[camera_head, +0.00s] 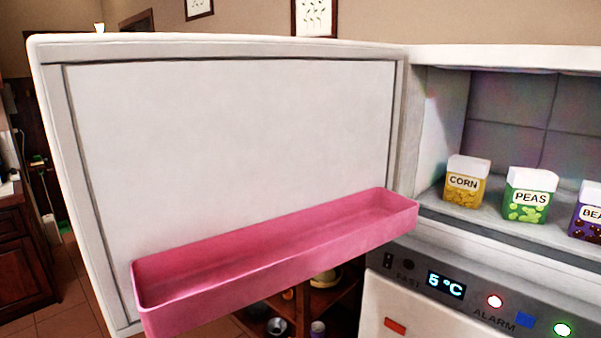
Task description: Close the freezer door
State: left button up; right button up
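The freezer door (230,130) is white and stands wide open, filling the left and middle of the head view. Its inner face is turned to me, with the hinge side at the right against the freezer. A pink door tray (270,252) runs along its lower part and looks empty. The open freezer compartment (500,110) is at the right, with boxes marked corn (465,186), peas (529,199) and a partly cut-off third one (588,212) on its floor. Neither of my grippers is in view.
Below the compartment is a control panel (470,285) with a 5 °C display and lit lamps. Dark wood cabinets (25,250) and a tiled floor show at the far left. Shelves (320,300) with items show below the tray.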

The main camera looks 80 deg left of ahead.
aim_at(204, 178)
jog(key=k+j, duration=0.15)
jog(key=k, duration=0.35)
jog(key=k+j, duration=0.1)
jog(key=k, duration=0.45)
jog(key=k+j, duration=0.1)
jog(key=j, duration=0.6)
jog(key=k+j, duration=0.1)
jog(key=j, duration=0.6)
jog(key=j+u, duration=0.1)
jog(key=j, duration=1.15)
jog(key=i, duration=0.05)
